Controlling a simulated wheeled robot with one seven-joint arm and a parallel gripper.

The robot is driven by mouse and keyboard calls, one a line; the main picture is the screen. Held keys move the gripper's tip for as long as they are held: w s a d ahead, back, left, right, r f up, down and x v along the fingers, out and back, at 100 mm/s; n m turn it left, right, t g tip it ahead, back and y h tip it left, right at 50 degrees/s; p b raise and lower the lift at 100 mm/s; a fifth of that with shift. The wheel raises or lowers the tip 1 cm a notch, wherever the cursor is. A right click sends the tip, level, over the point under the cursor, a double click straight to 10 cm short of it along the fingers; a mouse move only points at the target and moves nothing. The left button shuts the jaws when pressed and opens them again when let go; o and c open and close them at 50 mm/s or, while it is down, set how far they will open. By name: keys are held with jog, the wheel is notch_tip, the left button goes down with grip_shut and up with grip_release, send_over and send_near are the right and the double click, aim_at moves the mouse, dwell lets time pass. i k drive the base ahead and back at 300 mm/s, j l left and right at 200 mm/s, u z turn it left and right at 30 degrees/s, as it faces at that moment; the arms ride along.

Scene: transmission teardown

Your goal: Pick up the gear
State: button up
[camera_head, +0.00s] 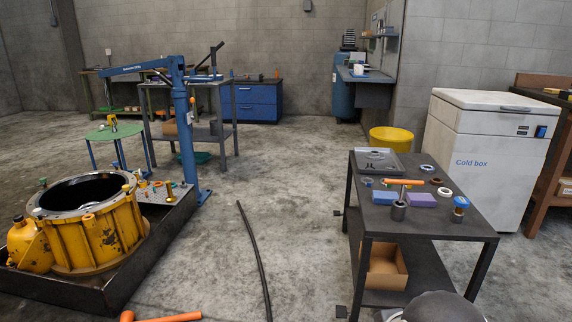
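I cannot pick out the gear for certain at this size. Several small ring-shaped parts lie on the dark workbench (462,233) at right, among them a pale ring (445,192) and a brown ring (436,181). A grey cylindrical part (398,211) stands near the bench's front, close to an orange-handled tool (404,182). More small parts lie on a plate beside the yellow transmission housing (98,236) at left, too small to identify. My gripper is not in view.
The bench also holds a grey tray (377,163), a purple block (421,199) and a blue-capped jar (460,204). A white cold box (485,145) stands behind it. A blue hoist (186,140) stands at left. A dark hose (254,258) crosses the otherwise open middle floor.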

aim_at(374, 155)
jog(key=i+j+u, duration=0.2)
jog(key=i+u, duration=0.6)
jog(key=i+z, duration=0.35)
jog(key=i, duration=0.3)
jog(key=i+j+z, duration=0.15)
jog(key=i+z, duration=0.2)
jog(key=i, duration=0.3)
jog(key=i+l+z, duration=0.15)
jog(key=i+z, duration=0.65)
jog(key=i+j+z, duration=0.1)
jog(key=i+z, duration=0.25)
jog(key=i+j+z, duration=0.25)
jog(key=i+z, duration=0.15)
jog(key=i, duration=0.1)
